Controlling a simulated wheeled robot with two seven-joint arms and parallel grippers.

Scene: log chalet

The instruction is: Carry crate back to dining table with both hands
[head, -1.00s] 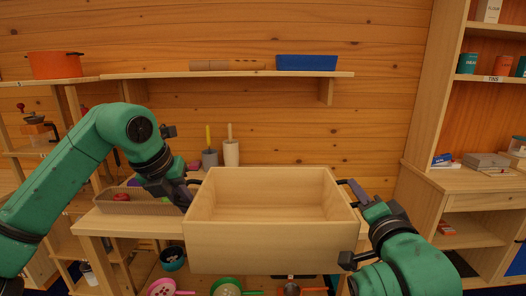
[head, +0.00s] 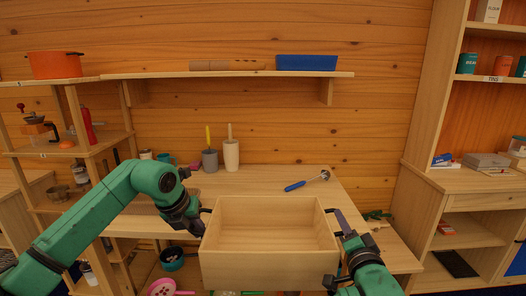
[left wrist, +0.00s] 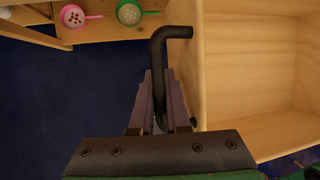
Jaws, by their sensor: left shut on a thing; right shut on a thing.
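The crate (head: 268,268) is a pale wooden open-topped box, level and empty inside as far as I can see. It is held in front of the wooden counter (head: 300,182). My left gripper (head: 203,218) is at its left side, shut on the black handle there. In the left wrist view, the fingers of my left gripper (left wrist: 160,92) close around the bent black handle (left wrist: 172,33) beside the crate wall (left wrist: 215,70). My right gripper (head: 338,222) is at the crate's right side, shut on its handle, which is mostly hidden. The dining table is not recognisable in these views.
A blue-handled ladle (head: 296,186) lies on the counter, with a grey pot (head: 210,160) and a cream pot (head: 231,155) behind. A shelf unit (head: 85,150) stands left and a tall cabinet (head: 445,170) right. Colanders (left wrist: 72,16) sit low; dark blue floor (left wrist: 60,100) is open.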

